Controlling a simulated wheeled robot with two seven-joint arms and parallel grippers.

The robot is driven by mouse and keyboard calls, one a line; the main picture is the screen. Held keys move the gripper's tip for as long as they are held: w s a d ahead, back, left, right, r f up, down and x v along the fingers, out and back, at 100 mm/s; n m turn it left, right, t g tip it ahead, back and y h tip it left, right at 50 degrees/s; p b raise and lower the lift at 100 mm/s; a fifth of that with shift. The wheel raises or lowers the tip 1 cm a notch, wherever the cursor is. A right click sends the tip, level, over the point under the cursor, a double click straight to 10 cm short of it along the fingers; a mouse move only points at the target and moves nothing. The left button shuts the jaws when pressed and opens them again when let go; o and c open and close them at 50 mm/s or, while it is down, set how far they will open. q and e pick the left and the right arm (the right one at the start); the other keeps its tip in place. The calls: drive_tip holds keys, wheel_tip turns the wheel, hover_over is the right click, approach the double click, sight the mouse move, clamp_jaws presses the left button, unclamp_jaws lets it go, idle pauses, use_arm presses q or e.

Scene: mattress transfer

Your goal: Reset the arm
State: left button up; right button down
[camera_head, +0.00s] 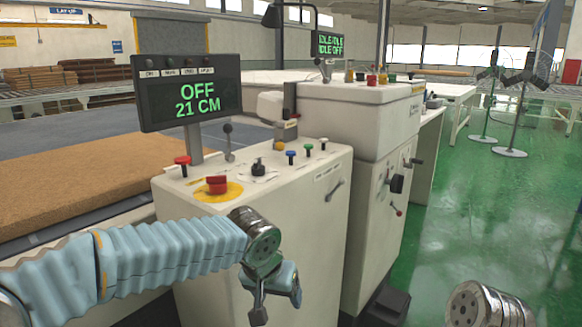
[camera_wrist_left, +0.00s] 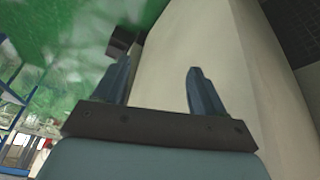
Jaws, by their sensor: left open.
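My left arm, in a pale blue ribbed sleeve (camera_head: 150,262), comes in from the left in the head view. Its gripper (camera_head: 273,308) hangs low in front of the white control cabinet (camera_head: 262,255), fingers downward. In the left wrist view the two dark fingers (camera_wrist_left: 155,92) stand apart with nothing between them. The cabinet's pale side wall (camera_wrist_left: 175,45) lies beyond them. Part of my right arm (camera_head: 485,305) shows as a metal joint at the lower right of the head view; its gripper is out of view.
The cabinet top carries a red emergency button (camera_head: 217,184), coloured knobs and a display (camera_head: 187,92) reading "OFF 21 CM". A brown mattress (camera_head: 80,185) lies at the left. A second cabinet (camera_head: 365,125) stands behind. Green floor (camera_head: 480,210) at the right is open.

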use_arm(q)
wheel_tip(320, 180, down, 16)
drive_tip(key=s+f+g+h, duration=0.1)
drive_tip(key=s+g+h, duration=0.1)
drive_tip(key=s+a+f+n, duration=0.2)
drive_tip(key=s+a+f, duration=0.2)
drive_tip(key=s+f, duration=0.4)
drive_tip(key=s+a+f+n+g, duration=0.1)
drive_tip(key=s+a+f, duration=0.3)
drive_tip(key=s+f, duration=0.5)
wheel_tip(320, 180, down, 6)
drive_tip(key=shift+f+n+g, duration=0.2)
drive_tip(key=shift+n+g, duration=0.1)
drive_tip(key=shift+n, duration=0.6)
